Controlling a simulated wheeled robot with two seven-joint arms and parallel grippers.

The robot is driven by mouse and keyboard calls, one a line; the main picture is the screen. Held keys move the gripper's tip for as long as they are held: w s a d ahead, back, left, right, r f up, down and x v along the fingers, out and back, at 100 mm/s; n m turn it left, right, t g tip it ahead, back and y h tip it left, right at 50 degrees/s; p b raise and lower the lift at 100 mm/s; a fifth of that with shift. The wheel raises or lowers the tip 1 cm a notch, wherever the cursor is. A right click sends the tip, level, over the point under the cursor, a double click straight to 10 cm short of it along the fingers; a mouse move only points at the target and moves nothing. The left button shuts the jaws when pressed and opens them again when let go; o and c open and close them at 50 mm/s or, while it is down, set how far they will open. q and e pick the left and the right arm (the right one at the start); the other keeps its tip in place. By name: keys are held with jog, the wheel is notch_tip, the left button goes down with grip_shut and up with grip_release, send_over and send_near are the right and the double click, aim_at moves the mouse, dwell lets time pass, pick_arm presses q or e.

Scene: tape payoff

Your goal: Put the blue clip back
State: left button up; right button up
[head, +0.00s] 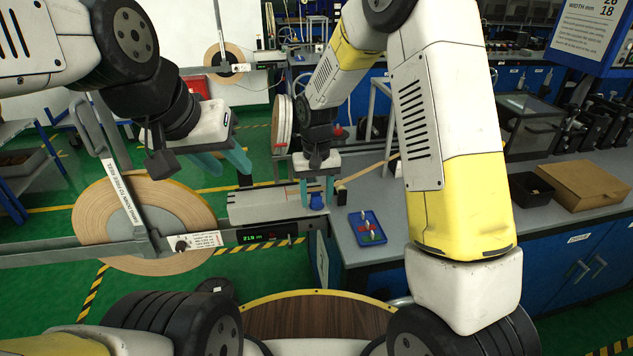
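A small blue piece (316,201), which looks like the blue clip, is at the right end of the grey payoff plate (265,207), close to the tan tape strip. My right gripper (318,190) points down right at it, with its fingertips around or just above it; I cannot tell whether they grip it. My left gripper (226,168) hangs above the left part of the plate with its two teal fingers apart and nothing between them. A blue tray (358,240) with small red and white pieces lies on the grey bench to the right of the plate.
A large tan tape roll (95,212) stands at the left behind a metal arm, with a digital readout (254,236) beside it. The bench (385,250) around the tray is clear. A black bin (531,188) and a cardboard box (584,185) stand further right.

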aim_at(317, 194)
notch_tip(317, 194, up, 12)
jog(key=s+d+r+t+y, duration=0.2)
jog(key=s+d+r+t, duration=0.1)
jog(key=s+d+r, duration=0.6)
jog(key=s+d+r+m+t, duration=0.1)
jog(key=s+d, duration=0.4)
jog(key=s, duration=0.7)
jog(key=shift+r+m+t, duration=0.3)
jog(key=shift+r+t, duration=0.6)
jog(key=shift+t, duration=0.2)
jog(key=shift+s+d, duration=0.1)
